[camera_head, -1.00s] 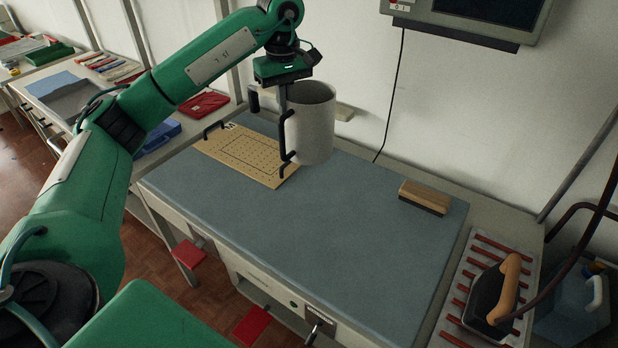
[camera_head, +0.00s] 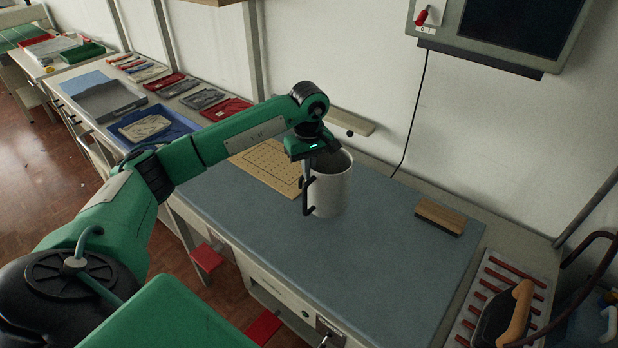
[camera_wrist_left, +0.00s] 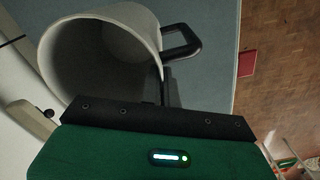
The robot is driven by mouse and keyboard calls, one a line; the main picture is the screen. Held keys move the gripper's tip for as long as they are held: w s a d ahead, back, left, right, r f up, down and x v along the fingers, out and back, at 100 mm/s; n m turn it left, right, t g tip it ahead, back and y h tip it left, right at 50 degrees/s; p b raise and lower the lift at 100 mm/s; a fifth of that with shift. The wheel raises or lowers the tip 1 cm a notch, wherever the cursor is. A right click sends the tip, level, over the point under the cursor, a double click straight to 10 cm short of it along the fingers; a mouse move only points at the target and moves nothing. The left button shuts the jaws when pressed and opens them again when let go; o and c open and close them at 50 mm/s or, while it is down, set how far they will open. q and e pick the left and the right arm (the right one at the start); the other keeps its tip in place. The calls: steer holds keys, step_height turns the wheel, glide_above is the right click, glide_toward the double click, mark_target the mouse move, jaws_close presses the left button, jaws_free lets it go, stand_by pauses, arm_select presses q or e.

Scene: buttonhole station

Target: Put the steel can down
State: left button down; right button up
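The steel can (camera_head: 331,192) is a pale grey open-topped cylinder with a black handle on its left side. It is upright over the blue-grey table mat (camera_head: 300,260), just right of the perforated board. Its base is at or very near the mat; I cannot tell whether it touches. My left gripper (camera_head: 307,178) is above the handle side and is shut on the can there. In the left wrist view the can (camera_wrist_left: 100,55) shows its open mouth, with a finger beside the handle; the exact grip is partly hidden. My right gripper is out of view.
The perforated board (camera_head: 268,165) lies left of the can. A wooden block (camera_head: 440,217) lies at the mat's right. An iron (camera_head: 505,318) rests on a slatted stand at the lower right. A monitor (camera_head: 500,35) hangs on the wall. The mat's front and middle are clear.

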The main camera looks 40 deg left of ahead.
mark_target(325, 194)
arm_select(q)
steer(key=shift+f+p, duration=0.5)
steer(key=shift+f, duration=1.95)
steer(key=c, duration=2.1)
jaws_free()
steer(key=shift+f, duration=0.1)
steer(key=o, duration=0.4)
